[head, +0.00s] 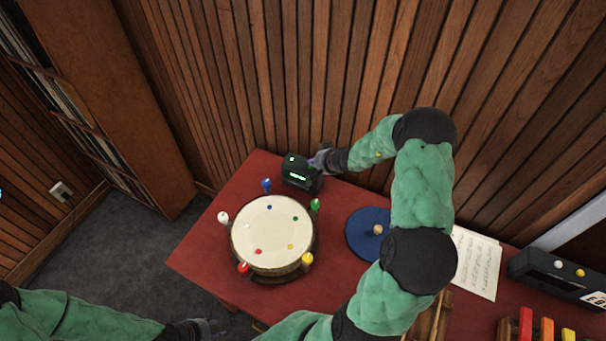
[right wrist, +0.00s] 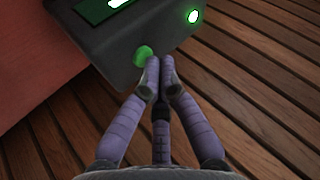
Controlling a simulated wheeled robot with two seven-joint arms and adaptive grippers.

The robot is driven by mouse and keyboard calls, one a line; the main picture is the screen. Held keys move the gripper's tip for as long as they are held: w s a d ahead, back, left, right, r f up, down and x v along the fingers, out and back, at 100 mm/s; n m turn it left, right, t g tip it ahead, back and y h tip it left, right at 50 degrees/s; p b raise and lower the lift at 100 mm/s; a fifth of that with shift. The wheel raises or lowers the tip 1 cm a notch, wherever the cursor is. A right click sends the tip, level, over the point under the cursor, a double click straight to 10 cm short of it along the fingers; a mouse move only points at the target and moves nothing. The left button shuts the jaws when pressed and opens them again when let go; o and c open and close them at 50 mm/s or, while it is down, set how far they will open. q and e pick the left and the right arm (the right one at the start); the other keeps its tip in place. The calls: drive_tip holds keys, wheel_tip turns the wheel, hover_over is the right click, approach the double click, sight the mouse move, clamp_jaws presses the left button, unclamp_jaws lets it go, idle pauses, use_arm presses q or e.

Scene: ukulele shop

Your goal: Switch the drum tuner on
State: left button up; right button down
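The drum tuner (head: 301,174) is a small black box at the back left corner of the red table. Its display glows green and a small green light shows on it. In the right wrist view the tuner (right wrist: 120,55) has a round green button (right wrist: 143,54) on its side and a lit green lamp (right wrist: 193,16). My right gripper (head: 322,160) is at the tuner's right side. Its fingertips (right wrist: 158,68) are together beside the green button, seemingly touching or very close to it, with nothing held. My left gripper (head: 205,328) is low at the bottom edge, away from the table; its fingers are unclear.
A round drum (head: 272,232) with coloured pegs stands in front of the tuner. A blue disc (head: 368,232), a music sheet (head: 477,262) and another black device (head: 560,272) lie to the right. A wooden wall (head: 330,75) rises behind the table (head: 215,255).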

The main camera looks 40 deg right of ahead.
drive_tip(key=shift+r, duration=0.35)
drive_tip(key=shift+r+p, duration=1.55)
drive_tip(key=shift+r, duration=1.55)
